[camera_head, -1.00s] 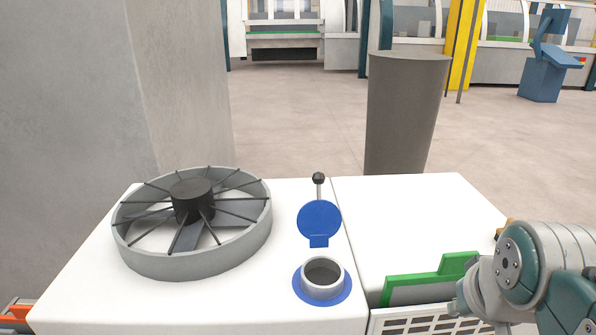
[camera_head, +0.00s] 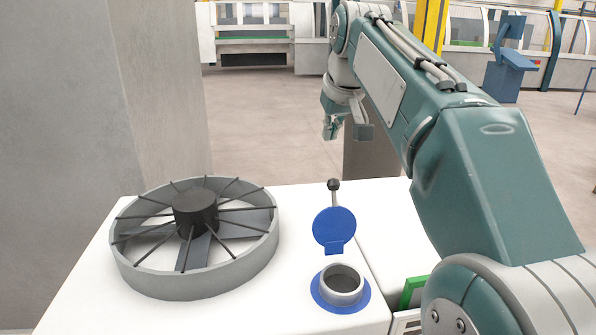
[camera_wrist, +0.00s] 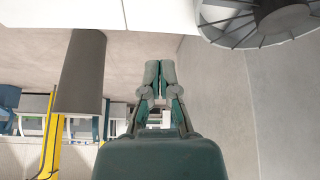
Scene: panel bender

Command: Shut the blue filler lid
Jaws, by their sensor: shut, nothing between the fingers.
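The blue filler lid (camera_head: 334,226) stands open and upright behind the filler neck in the head view. The grey round neck (camera_head: 343,285) sits on a blue ring on the white machine top, and its opening is uncovered. A black ball-ended lever (camera_head: 334,190) rises just behind the lid. My gripper (camera_head: 330,133) is above and beyond the lid, apart from it, pointing downward. In the wrist view my gripper (camera_wrist: 160,66) shows its fingers together with nothing between them. The lid is not visible in the wrist view.
A grey fan ring with a black hub (camera_head: 196,212) stands on the white top (camera_head: 300,200) left of the neck. A green panel (camera_head: 412,290) is at the right, partly behind my arm. A dark grey column (camera_wrist: 82,75) stands beyond the machine.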

